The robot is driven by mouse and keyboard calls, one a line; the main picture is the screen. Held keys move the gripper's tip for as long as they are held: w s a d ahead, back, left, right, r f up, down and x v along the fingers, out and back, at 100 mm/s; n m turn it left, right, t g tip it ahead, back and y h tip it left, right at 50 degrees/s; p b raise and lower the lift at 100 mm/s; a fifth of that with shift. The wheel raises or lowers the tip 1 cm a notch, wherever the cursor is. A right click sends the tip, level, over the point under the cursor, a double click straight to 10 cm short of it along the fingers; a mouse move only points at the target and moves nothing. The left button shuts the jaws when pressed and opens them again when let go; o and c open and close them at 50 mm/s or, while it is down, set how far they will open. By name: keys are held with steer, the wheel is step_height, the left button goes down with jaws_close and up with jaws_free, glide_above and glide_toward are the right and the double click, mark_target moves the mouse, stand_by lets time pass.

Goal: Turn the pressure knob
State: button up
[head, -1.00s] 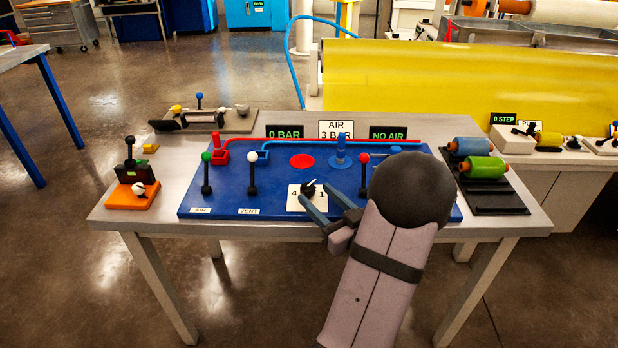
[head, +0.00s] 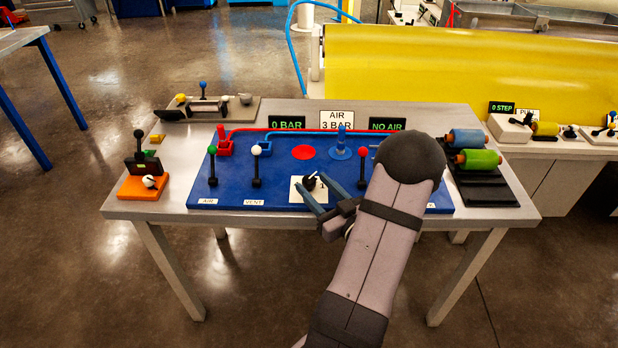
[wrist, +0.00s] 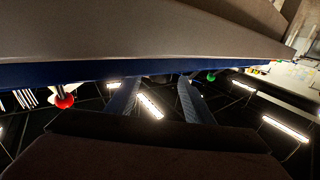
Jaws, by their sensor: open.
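The pressure knob (head: 310,184) is black with a light pointer mark that points up and to the right. It sits on a white dial plate (head: 296,190) with printed figures, mostly hidden, at the front middle of the blue panel (head: 277,193). My gripper (head: 311,182) is open, with one blue-grey finger on each side of the knob in the head view. I cannot tell whether either finger touches it. The wrist view shows both fingers (wrist: 163,80) apart below the panel's blue edge (wrist: 80,72); the knob does not show there.
Levers with green (head: 212,150), white (head: 256,150) and red (head: 363,151) balls stand on the panel, the red one close right of my gripper. Displays read 0 BAR (head: 287,122) and NO AIR (head: 387,124). A sign (head: 337,119) reads AIR 3 BAR. My arm hides the panel's right part.

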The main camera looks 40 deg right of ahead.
mark_target(314, 183)
steer(key=shift+w+d, duration=0.15)
steer(key=shift+w, duration=0.7)
steer(key=shift+w+d, duration=0.15)
steer(key=shift+w, duration=0.7)
steer(key=shift+c, duration=0.2)
steer(key=c, duration=1)
steer(key=shift+y, duration=0.4)
steer(key=shift+n+y, duration=0.7)
steer(key=shift+y, duration=0.1)
